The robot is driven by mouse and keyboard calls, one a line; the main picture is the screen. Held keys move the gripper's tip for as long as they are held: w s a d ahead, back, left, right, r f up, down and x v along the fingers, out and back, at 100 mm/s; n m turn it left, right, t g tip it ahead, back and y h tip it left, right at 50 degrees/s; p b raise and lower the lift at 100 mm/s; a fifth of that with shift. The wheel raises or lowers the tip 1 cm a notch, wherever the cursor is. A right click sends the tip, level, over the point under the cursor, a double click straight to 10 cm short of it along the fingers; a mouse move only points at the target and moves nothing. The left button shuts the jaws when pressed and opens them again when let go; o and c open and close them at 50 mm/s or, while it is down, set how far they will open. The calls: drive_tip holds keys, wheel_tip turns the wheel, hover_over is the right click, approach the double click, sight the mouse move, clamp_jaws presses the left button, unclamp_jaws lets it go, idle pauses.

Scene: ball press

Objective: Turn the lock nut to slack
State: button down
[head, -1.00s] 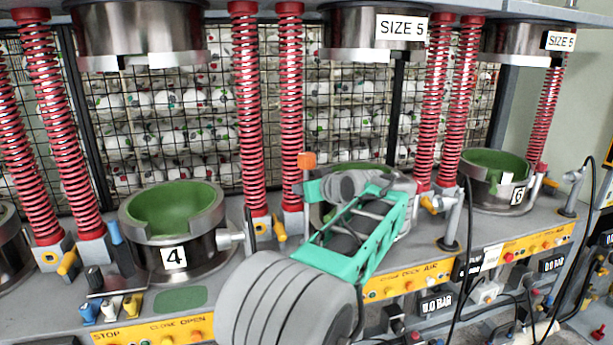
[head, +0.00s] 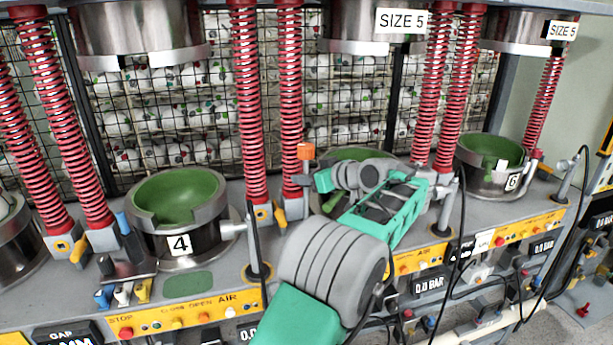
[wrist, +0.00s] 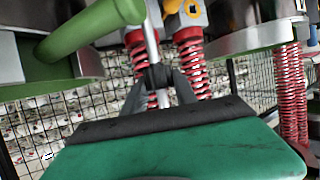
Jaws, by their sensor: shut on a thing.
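My gripper (wrist: 159,86) is shut in the wrist view, its two grey fingers closing on a small dark piece, which looks like the lock nut (wrist: 155,75). The piece sits on a thin silver rod (wrist: 151,42), which runs up from the fingers in the picture. In the head view my gripper's teal and grey body (head: 385,208) lies in front of the middle press. It hides the fingertips and the nut there, and partly covers the middle green bowl (head: 352,154). Whether the nut has turned cannot be told.
An orange-capped post (head: 306,152) stands just left of my gripper. Press 4's green bowl (head: 178,192) is to the left and press 6's (head: 490,146) to the right. Red springs (head: 246,105) rise behind. A black cable (head: 459,240) hangs right of my arm. A green bar (wrist: 90,32) crosses the wrist view.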

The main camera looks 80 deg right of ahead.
drive_tip(key=c, duration=1)
unclamp_jaws()
drive_tip(key=shift+w, duration=0.1)
drive_tip(key=v, duration=0.8)
drive_tip(key=shift+b, duration=0.35)
drive_tip(key=shift+r, duration=0.1)
